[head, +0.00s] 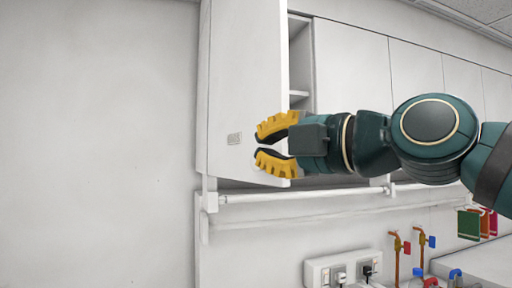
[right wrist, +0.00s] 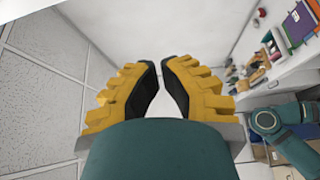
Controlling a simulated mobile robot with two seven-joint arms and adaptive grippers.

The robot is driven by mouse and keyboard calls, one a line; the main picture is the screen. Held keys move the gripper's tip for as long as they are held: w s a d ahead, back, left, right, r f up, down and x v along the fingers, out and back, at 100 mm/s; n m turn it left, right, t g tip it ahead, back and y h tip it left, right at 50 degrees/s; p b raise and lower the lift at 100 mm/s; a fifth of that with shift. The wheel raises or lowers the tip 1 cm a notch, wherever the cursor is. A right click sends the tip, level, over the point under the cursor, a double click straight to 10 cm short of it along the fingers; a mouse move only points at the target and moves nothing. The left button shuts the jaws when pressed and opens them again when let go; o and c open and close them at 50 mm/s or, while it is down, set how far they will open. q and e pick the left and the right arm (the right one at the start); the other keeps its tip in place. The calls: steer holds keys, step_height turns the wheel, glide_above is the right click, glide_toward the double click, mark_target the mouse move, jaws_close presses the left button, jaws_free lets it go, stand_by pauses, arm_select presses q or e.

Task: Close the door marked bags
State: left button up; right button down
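A pale cabinet door (head: 245,70) stands open at the left end of a wall cabinet in the head view. A small label (head: 234,138) is on its lower part, too small to read. Beside the door's right edge, part of the open cabinet's inside (head: 299,65) shows with a shelf. My right gripper (head: 257,147) is in front of the door's lower right part, its fingertips to the right of the label. Its yellow fingers are apart by a small gap with nothing between them, as the right wrist view (right wrist: 160,62) also shows. Contact with the door cannot be told. My left gripper is out of view.
Shut cabinet doors (head: 350,65) run to the right, partly behind my right arm. A white rail (head: 290,197) runs below the cabinet. Sockets (head: 343,270) and pipe taps (head: 396,255) are on the wall lower down. The wall at left is clear.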

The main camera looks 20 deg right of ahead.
steer(key=w+p, duration=0.1)
steer(key=w, duration=0.7)
steer(key=shift+w+a, duration=0.3)
steer(key=shift+a, duration=0.1)
steer(key=shift+d+f, duration=0.1)
steer(key=shift+d, duration=0.05)
